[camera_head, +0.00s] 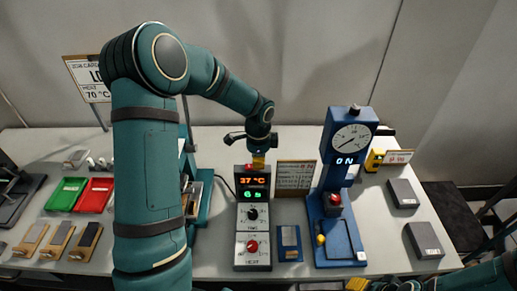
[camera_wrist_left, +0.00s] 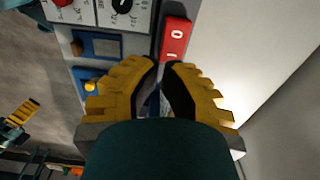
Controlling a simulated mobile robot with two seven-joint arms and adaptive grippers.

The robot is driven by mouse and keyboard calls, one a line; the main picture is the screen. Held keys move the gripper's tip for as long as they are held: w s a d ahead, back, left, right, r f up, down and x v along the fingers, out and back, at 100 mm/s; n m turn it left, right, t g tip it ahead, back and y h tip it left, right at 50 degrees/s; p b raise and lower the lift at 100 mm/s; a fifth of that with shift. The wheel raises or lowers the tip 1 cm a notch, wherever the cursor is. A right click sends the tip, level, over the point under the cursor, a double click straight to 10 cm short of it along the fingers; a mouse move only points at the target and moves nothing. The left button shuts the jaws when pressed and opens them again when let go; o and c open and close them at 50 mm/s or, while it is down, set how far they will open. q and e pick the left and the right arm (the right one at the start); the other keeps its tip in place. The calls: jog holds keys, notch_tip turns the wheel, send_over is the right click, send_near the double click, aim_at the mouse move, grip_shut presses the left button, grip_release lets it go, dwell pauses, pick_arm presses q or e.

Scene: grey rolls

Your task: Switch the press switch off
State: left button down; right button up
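A red rocker switch marked I and O (camera_wrist_left: 176,40) shows close ahead in the wrist view. In the head view its red shows (camera_head: 249,167) at the top of the grey control box (camera_head: 253,219). My left gripper (camera_head: 258,161) is above that box's top end; its yellow fingers (camera_wrist_left: 163,66) converge, look shut and hold nothing. The tips are right beside the switch's O end; I cannot tell if they touch it. The blue press (camera_head: 335,175) shows a dial and lit ON. My right gripper (camera_head: 356,284) is at the bottom edge, mostly cut off.
A blue pad (camera_head: 289,243) lies between the control box and press. A sign (camera_head: 296,174) stands behind it. Green (camera_head: 66,194) and red (camera_head: 95,195) trays lie at left. Grey blocks (camera_head: 424,240) sit at right. My left arm hides part of the table.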

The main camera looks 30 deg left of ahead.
pick_arm(q)
jog(key=shift+f, duration=1.05)
jog(key=shift+d+f+b, duration=0.15)
jog(key=shift+f+b, duration=0.15)
jog(key=shift+b, duration=0.05)
jog(key=shift+r, duration=0.1)
jog(key=shift+r+p, duration=0.65)
jog(key=shift+r, duration=0.1)
